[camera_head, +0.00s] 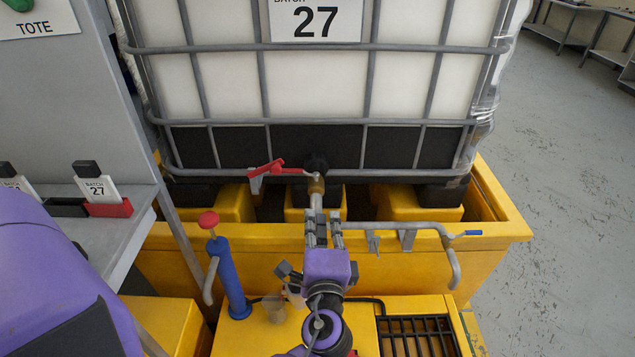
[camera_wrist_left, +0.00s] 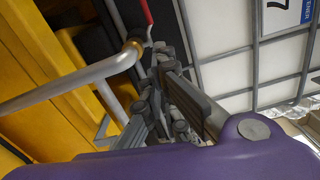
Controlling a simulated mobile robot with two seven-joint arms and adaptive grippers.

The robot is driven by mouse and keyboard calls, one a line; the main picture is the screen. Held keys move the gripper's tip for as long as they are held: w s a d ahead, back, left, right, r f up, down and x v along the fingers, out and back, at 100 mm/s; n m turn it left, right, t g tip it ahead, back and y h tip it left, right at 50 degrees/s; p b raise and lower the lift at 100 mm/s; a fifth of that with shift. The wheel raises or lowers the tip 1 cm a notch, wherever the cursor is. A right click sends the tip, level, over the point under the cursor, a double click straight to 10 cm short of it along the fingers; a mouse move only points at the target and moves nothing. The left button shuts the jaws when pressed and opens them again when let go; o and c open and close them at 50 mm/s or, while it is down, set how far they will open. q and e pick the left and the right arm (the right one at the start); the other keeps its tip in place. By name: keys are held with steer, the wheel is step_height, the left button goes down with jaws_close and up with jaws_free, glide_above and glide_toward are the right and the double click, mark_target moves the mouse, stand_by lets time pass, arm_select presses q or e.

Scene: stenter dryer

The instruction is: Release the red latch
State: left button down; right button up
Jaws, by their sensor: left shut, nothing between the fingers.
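A red lever latch (camera_head: 266,168) sits on the outlet valve of the caged white tote (camera_head: 320,85), left of the brass fitting (camera_head: 316,185). Its red end also shows at the top of the left wrist view (camera_wrist_left: 148,12). My left gripper (camera_head: 322,222) is in front of the valve and below the latch, apart from it in the head view. Its fingers (camera_wrist_left: 160,75) are shut and empty, close to the grey pipe and brass fitting in the wrist view. The gripper hides part of the pipe in the head view. My right gripper is not in view.
A yellow spill bund (camera_head: 490,240) surrounds the tote. A grey pipe (camera_head: 400,226) with a blue-tipped end runs right of my gripper. A blue hand pump (camera_head: 230,275) with a red knob stands at left. Grey floor (camera_head: 560,200) is clear at right.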

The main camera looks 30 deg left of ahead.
arm_select(q)
steer(key=shift+s+a+m+y, duration=0.35)
steer(key=shift+a+m, duration=0.2)
steer(key=shift+m, duration=0.25)
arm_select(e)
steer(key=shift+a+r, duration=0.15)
arm_select(q)
steer(key=p+x, duration=0.2)
steer(key=x, duration=0.8)
steer(key=shift+r, duration=0.1)
steer(key=a, duration=0.1)
steer(key=s+a+p, duration=0.1)
steer(key=a, duration=0.1)
steer(key=shift+s+a+r+p, duration=0.2)
steer(key=shift+a+r+p, duration=0.1)
steer(key=shift+r, duration=0.05)
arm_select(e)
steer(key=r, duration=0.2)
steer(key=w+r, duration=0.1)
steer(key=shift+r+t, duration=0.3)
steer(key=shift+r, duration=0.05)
